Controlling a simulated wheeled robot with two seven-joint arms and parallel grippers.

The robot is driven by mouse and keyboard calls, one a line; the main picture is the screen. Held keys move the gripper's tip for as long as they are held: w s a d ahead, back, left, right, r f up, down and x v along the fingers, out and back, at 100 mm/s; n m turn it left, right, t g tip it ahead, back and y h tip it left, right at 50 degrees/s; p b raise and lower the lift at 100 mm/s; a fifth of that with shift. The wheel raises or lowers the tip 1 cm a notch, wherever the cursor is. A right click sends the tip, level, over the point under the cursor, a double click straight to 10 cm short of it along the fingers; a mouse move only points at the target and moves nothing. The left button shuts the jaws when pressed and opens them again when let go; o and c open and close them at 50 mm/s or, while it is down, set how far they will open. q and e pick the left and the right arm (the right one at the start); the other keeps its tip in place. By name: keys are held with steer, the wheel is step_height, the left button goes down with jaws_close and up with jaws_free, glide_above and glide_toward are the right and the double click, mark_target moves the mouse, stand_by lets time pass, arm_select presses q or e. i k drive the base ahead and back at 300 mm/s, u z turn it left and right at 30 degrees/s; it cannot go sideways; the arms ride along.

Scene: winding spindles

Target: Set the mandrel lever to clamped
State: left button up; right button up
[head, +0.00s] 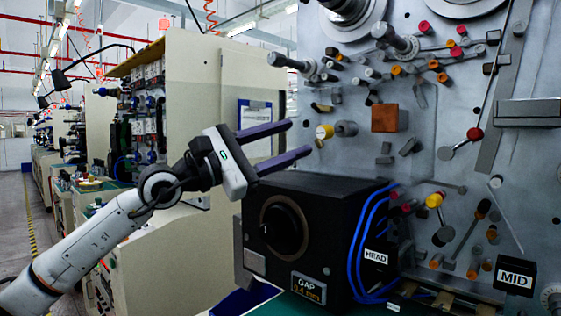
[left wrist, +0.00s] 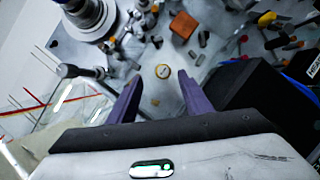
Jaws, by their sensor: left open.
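My left gripper (head: 299,137) is open and empty, its two purple fingers pointing right toward the grey machine panel. A yellow-capped roller (head: 324,132) stands on the panel just beyond the fingertips. A red-ball lever (head: 474,134) is on the right of the panel. No label tells which is the mandrel lever. My right gripper does not show.
A black box marked GAP (head: 335,225) stands below the fingers, with blue cables (head: 362,245) on its right. A copper-coloured block (head: 384,118) and several rollers crowd the panel. HEAD (head: 376,257) and MID (head: 514,280) signs stand low right. A factory aisle lies left.

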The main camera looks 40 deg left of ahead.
mark_target(445, 153)
steer(key=k, duration=1)
